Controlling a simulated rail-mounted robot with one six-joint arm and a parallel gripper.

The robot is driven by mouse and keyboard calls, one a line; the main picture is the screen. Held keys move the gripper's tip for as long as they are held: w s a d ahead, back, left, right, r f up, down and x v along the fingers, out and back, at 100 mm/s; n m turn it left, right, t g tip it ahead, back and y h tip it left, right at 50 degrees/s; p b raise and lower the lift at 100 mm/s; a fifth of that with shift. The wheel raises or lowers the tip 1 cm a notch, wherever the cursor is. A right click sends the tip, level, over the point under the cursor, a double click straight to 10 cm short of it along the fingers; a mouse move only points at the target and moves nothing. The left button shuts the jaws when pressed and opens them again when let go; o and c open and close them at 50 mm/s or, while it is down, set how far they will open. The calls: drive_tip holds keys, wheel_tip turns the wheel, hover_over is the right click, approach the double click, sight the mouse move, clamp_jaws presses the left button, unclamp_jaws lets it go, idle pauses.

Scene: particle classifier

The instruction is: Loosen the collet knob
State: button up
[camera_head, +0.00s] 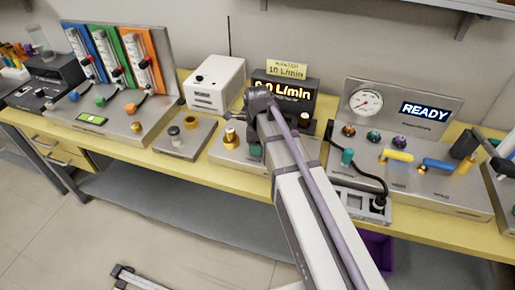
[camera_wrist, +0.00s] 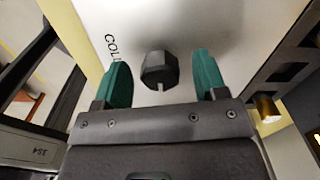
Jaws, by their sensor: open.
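The collet knob (camera_wrist: 159,70) is a dark faceted knob with a slot, on a light panel with lettering starting "COL" in the wrist view. My gripper (camera_wrist: 163,58) is open, with one teal finger on each side of the knob. Gaps show between the knob and both fingers, so neither appears to touch it. In the head view my arm covers this spot and I cannot make out the knob there.
In the head view, a flow display (camera_head: 285,91) stands behind my arm and a white box (camera_head: 215,84) to its left. A brass fitting (camera_head: 231,137) is close on the left. A READY panel (camera_head: 404,108) with coloured knobs is to the right. A brass part (camera_wrist: 266,108) shows right of my gripper.

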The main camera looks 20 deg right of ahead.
drive_tip(key=shift+r, duration=0.1)
drive_tip(key=shift+c, duration=0.5)
drive_tip(key=c, duration=0.8)
drive_tip(key=shift+c, duration=0.2)
